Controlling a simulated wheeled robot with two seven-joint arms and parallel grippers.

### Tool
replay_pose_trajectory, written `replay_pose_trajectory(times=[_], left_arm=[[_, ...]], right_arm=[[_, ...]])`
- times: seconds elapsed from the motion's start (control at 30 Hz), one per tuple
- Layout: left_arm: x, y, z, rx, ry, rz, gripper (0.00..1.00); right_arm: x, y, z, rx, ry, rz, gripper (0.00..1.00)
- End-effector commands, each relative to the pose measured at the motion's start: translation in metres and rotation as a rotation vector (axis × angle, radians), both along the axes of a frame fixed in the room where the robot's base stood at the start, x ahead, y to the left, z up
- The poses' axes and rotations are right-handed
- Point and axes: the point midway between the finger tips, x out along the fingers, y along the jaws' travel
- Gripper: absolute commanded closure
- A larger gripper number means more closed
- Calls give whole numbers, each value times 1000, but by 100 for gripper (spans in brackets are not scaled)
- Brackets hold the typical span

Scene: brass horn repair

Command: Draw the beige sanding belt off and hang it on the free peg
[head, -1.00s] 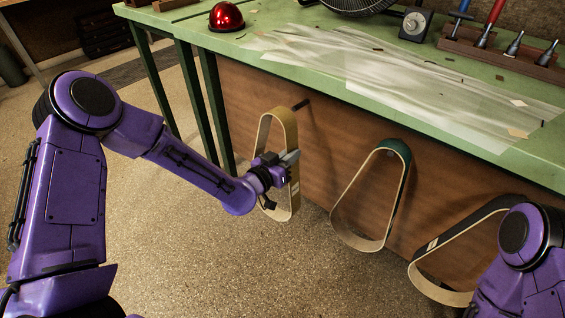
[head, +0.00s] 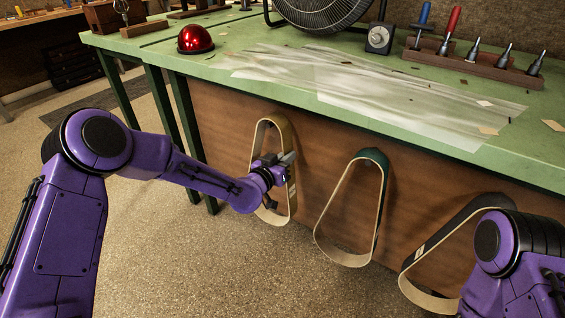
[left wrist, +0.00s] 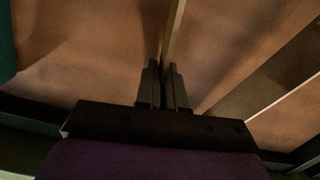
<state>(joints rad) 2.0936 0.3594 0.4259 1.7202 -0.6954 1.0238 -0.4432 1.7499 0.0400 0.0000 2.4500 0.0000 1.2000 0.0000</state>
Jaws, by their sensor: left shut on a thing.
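The beige sanding belt (head: 291,196) hangs as a tall upright loop in front of the brown panel under the bench. My left gripper (head: 287,160) is shut on its right side, about halfway up. In the left wrist view the belt (left wrist: 175,32) is a thin pale edge running up from between the fingers (left wrist: 165,82). The belt's top lies close to the panel. No peg shows there now, so I cannot tell whether the loop rests on one. My right gripper is out of view; only part of that arm shows at lower right.
A belt with a dark green top (head: 378,165) hangs to the right, and a black-backed belt (head: 450,232) further right. The green bench top (head: 215,70) overhangs the panel (head: 225,112). A red dome (head: 195,38) and a fan (head: 322,12) stand on it.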

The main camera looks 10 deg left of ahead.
Motion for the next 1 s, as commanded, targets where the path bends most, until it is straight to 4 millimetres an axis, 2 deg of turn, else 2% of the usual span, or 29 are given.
replay_pose_trajectory(times=[1.0], left_arm=[[1,0,-9,0,-1,0,100]], right_arm=[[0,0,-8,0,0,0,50]])
